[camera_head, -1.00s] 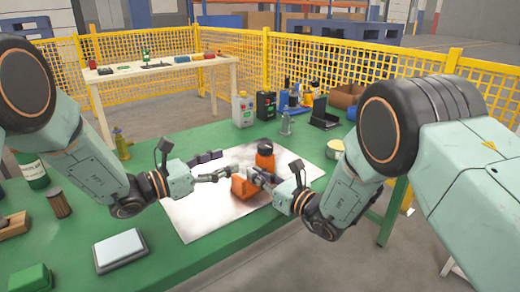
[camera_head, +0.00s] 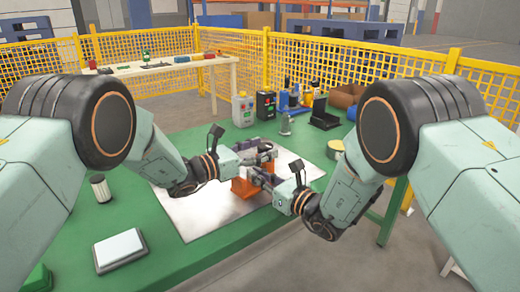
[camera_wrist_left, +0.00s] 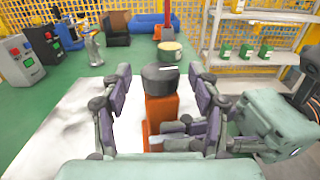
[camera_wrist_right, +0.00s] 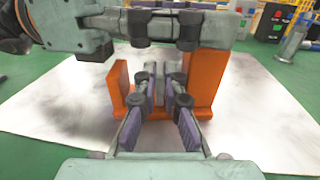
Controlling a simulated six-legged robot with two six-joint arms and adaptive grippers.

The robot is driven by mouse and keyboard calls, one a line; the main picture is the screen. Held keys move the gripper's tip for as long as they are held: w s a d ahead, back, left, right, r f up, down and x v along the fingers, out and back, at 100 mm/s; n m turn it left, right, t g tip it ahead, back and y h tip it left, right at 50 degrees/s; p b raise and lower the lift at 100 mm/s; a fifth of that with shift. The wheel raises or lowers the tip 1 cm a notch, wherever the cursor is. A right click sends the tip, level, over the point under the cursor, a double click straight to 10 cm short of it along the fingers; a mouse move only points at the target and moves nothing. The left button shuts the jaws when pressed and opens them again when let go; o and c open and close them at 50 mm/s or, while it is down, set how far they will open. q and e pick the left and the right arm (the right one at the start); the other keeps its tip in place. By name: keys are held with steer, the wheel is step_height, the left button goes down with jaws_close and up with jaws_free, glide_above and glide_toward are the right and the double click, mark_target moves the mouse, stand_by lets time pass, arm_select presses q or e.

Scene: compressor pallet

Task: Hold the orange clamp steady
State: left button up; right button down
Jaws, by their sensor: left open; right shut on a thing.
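The orange clamp (camera_head: 243,188) stands upright on a pale metal sheet (camera_head: 200,213). In the right wrist view it shows a short jaw (camera_wrist_right: 121,82) on the left and a tall post (camera_wrist_right: 206,78) on the right. My right gripper (camera_wrist_right: 161,78) is shut between them, low on the clamp; the exact grip spot is hard to see. In the left wrist view a black cap (camera_wrist_left: 160,78) tops the orange post (camera_wrist_left: 161,115). My left gripper (camera_head: 264,153) is open, with its fingers apart on both sides of the cap.
The sheet lies on a green table (camera_head: 170,262). A grey control box (camera_head: 243,109), a black box (camera_head: 266,105) and a small metal bottle (camera_head: 286,124) stand behind. A tin (camera_head: 335,149) stands right. A pale box (camera_head: 120,248) and a ribbed cylinder (camera_head: 100,188) are at left.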

arm_select(q)
steer(key=c, duration=1.2)
steer(key=shift+s+d+n+t+y, duration=0.1)
steer(key=shift+d+n+t+y, duration=0.05)
steer(key=shift+n+t+y, duration=0.45)
steer(key=shift+s+d+n+t+y, duration=0.1)
steer(key=shift+n+t+y, duration=0.4)
steer(key=shift+t, duration=0.2)
steer(key=shift+n+t+y, duration=1)
steer(key=shift+y, duration=0.3)
steer(key=o, duration=1.2)
